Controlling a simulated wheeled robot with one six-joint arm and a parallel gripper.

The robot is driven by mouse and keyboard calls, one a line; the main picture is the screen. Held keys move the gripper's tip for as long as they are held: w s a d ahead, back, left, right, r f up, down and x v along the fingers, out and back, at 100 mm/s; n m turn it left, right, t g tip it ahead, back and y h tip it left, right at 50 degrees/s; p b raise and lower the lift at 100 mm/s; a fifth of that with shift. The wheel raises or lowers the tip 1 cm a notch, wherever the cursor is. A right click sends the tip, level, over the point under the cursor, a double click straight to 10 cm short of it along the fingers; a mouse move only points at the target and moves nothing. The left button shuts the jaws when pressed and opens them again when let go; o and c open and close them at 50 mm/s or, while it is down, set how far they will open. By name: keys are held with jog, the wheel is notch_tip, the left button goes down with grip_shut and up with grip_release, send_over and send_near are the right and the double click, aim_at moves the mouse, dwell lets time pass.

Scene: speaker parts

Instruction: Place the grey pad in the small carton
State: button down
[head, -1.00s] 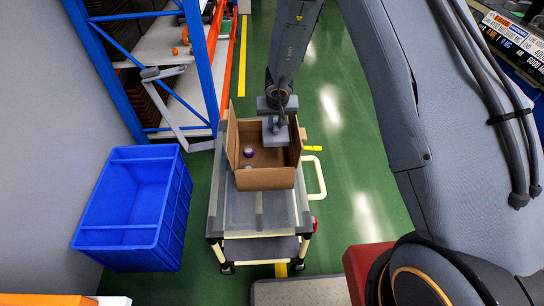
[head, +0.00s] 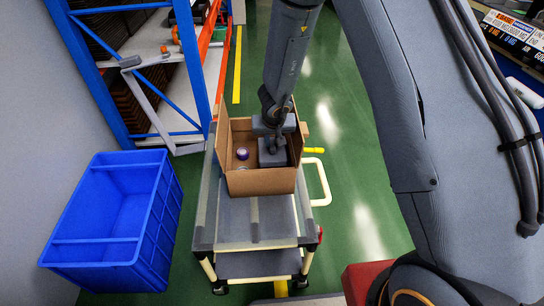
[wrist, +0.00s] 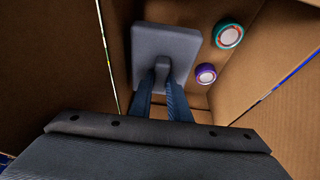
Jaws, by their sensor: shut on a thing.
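The small carton (head: 262,182) is an open brown box on a cart in the head view. My gripper (head: 274,142) reaches down into it. In the wrist view my gripper (wrist: 163,88) is shut on the raised rib of the grey pad (wrist: 150,42), a flat square plate. The pad also shows in the head view (head: 276,157), inside the carton on its right side. I cannot tell whether it touches the carton's bottom. Two round pieces lie in the carton beside the pad: a purple-rimmed one (wrist: 206,74) and a teal-rimmed one (wrist: 229,36).
The cart (head: 225,230) has bare grey top in front of the carton. A blue crate (head: 100,265) stands on the floor to the left. A blue-framed shelf (head: 190,70) stands behind it. Green floor lies open to the right of the cart.

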aim_at(272, 151)
jog(key=shift+f+b, duration=2.45)
jog(key=shift+b, duration=0.25)
jog(key=c, duration=1.7)
grip_release()
jog(key=shift+f, duration=0.15)
jog(key=shift+o, duration=0.2)
jog(key=s+d+r+y+p, duration=0.1)
jog(key=s+r+p, duration=0.3)
jog(key=r, duration=0.5)
jog(key=s+d+r+y+p, duration=0.1)
jog(key=s+d+r+p, duration=0.3)
jog(key=r, duration=0.6)
jog(key=s+d+r+g, duration=0.1)
jog(key=s+d+r, duration=0.2)
jog(key=s, duration=0.4)
jog(key=s+d+r+m+g+h, duration=0.1)
jog(key=s+d+r+g, duration=0.1)
jog(key=s+d, duration=0.3)
jog(key=s+d+r+g+h, duration=0.1)
jog(key=s+d+r, duration=0.3)
jog(key=s, duration=0.7)
jog(key=shift+s+d+r+m+p, duration=0.2)
jog(key=shift+d+m+p, duration=0.1)
jog(key=shift+d+p, duration=0.15)
